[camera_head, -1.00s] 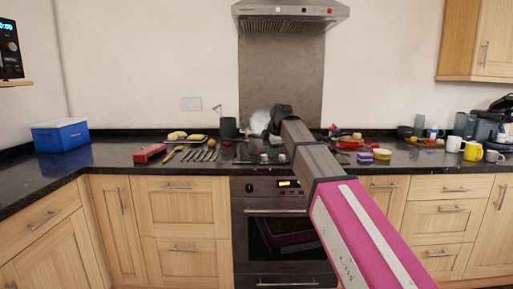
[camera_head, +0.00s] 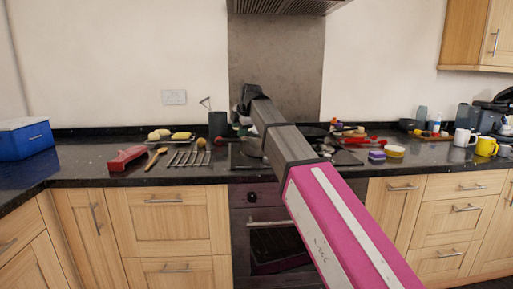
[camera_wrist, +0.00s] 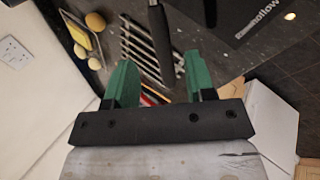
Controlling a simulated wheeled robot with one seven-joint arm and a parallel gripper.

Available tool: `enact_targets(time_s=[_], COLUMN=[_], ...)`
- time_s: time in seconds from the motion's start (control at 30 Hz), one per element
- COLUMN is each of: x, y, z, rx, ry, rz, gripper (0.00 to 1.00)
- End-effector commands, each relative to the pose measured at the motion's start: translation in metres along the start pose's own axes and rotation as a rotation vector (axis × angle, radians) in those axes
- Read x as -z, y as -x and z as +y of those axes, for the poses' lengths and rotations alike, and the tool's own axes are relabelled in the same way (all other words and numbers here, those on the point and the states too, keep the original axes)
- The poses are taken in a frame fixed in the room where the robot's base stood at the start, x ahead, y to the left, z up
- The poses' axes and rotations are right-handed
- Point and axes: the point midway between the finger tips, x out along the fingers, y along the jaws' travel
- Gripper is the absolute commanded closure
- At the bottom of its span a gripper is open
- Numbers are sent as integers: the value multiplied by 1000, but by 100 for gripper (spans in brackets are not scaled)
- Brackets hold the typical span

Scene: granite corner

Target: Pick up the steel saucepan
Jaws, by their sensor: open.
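My gripper (camera_wrist: 157,60) shows two green fingers, open and apart, in the wrist view. A black handle (camera_wrist: 157,28) with a metal collar at its upper end lies between the fingers in that picture. It may be the saucepan's handle, but the pan's body is not in the wrist view. I cannot tell how far the handle is from the fingers, and nothing is visibly gripped. In the head view my gripper (camera_head: 243,118) is over the hob area, and my arm hides much of what stands there.
The dark hob (camera_head: 345,158) lies on the black counter. Left of it are a metal rack (camera_head: 188,159), a wooden spoon (camera_head: 155,156), a red item (camera_head: 127,158) and a dark utensil pot (camera_head: 218,124). A blue box (camera_head: 25,140) stands far left.

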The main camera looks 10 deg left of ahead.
Motion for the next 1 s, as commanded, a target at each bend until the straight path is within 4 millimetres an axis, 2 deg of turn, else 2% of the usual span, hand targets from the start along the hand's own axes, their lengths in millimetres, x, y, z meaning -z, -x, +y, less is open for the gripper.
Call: enact_targets(time_s=[0.23, 0.53, 0.8, 1.0], x=[0, -1, -3, -3], y=[-37, -58, -94, -99], z=[0, 0, 0, 0], rx=[2, 1, 2, 0], ry=[0, 0, -1, 0], rz=[0, 0, 0, 0], gripper=[50, 50, 50, 50])
